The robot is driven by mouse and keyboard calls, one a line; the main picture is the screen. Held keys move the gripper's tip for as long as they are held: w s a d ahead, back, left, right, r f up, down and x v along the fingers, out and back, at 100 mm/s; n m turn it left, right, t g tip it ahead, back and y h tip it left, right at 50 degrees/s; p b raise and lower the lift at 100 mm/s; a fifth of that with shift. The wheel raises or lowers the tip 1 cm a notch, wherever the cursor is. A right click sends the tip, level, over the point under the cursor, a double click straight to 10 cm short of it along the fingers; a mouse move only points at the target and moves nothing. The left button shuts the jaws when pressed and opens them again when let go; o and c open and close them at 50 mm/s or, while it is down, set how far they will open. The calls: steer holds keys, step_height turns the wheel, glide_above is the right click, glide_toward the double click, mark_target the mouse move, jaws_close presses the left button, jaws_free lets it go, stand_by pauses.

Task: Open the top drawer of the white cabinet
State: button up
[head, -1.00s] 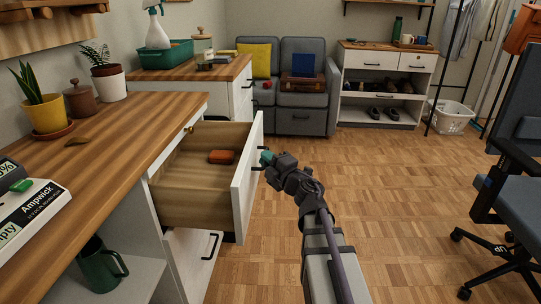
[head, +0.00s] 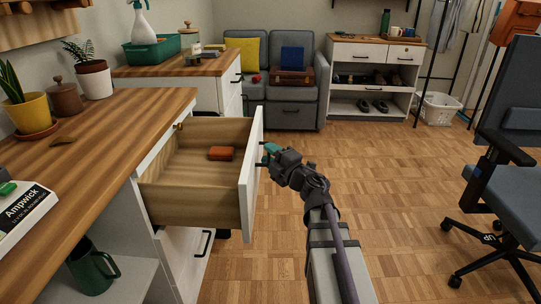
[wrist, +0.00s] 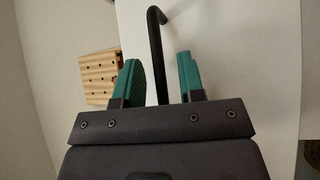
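The white cabinet (head: 181,262) stands under a wooden worktop at left. Its top drawer (head: 196,199) is pulled well out, and its wooden inside shows. An orange-brown block (head: 220,153) lies in it. My gripper (head: 268,153) is at the outer face of the drawer's white front. In the wrist view, the black bar handle (wrist: 155,45) runs between the two teal fingers of my gripper (wrist: 163,78). The fingers are apart, with a gap on each side of the bar. The handle's lower end is hidden behind the gripper body.
A lower drawer with a black handle (head: 207,243) is shut below. An office chair (head: 510,190) stands at right. The parquet floor (head: 400,190) between is clear.

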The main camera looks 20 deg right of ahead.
steer(key=b+v, duration=0.1)
steer(key=v, duration=0.6)
steer(key=shift+s, duration=0.3)
